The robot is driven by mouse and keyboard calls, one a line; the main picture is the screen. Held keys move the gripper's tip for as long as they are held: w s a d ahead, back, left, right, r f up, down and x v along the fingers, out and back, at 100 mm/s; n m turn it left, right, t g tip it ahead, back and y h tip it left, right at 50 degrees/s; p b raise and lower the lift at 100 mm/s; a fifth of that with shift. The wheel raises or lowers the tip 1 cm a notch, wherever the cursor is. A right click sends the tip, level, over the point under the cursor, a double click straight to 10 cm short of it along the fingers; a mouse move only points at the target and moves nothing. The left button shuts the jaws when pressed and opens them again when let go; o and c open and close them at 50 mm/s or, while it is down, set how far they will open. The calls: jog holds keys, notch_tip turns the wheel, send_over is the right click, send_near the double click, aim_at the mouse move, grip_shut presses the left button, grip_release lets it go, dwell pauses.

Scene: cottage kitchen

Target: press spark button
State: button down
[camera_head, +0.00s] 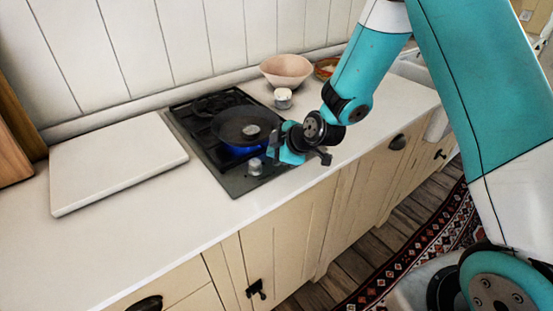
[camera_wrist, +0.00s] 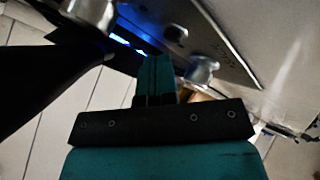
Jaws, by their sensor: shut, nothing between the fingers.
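The black gas hob (camera_head: 205,140) is set into the white counter. Blue flame (camera_head: 243,150) glows under the dark frying pan, and it also shows in the wrist view (camera_wrist: 130,42). One silver knob (camera_head: 255,167) stands at the hob's front corner. In the wrist view, a small round button (camera_wrist: 176,32), which looks like the spark button, sits on the panel between two silver knobs, one (camera_wrist: 200,68) to its right and one (camera_wrist: 90,10) to its left. My gripper (camera_head: 277,151) is shut and empty over the hob's front right. Its teal fingertips (camera_wrist: 153,62) appear just below the button; I cannot tell whether they touch it.
The frying pan (camera_head: 240,126) sits on the hob close to my gripper. A pink bowl (camera_head: 286,70), a small pot (camera_head: 283,99) and another bowl (camera_head: 326,67) stand behind. A white board (camera_head: 115,163) lies left. The front left counter is clear.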

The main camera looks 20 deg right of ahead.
notch_tip(320, 180, up, 6)
jog(key=p, duration=0.3)
dwell(0.7)
jog(key=s+a+r+m+g+y, duration=0.1)
jog(key=s+a+r+m+g, duration=0.35)
jog(key=s+r, duration=0.75)
jog(key=s+r+m+g, duration=0.1)
jog(key=s+r, duration=0.1)
jog(key=s, duration=0.7)
jog(key=s+r+m+g+h, duration=0.1)
jog(key=s+r+m+g, duration=0.1)
jog(key=s, duration=0.7)
jog(key=shift+s+d, duration=0.25)
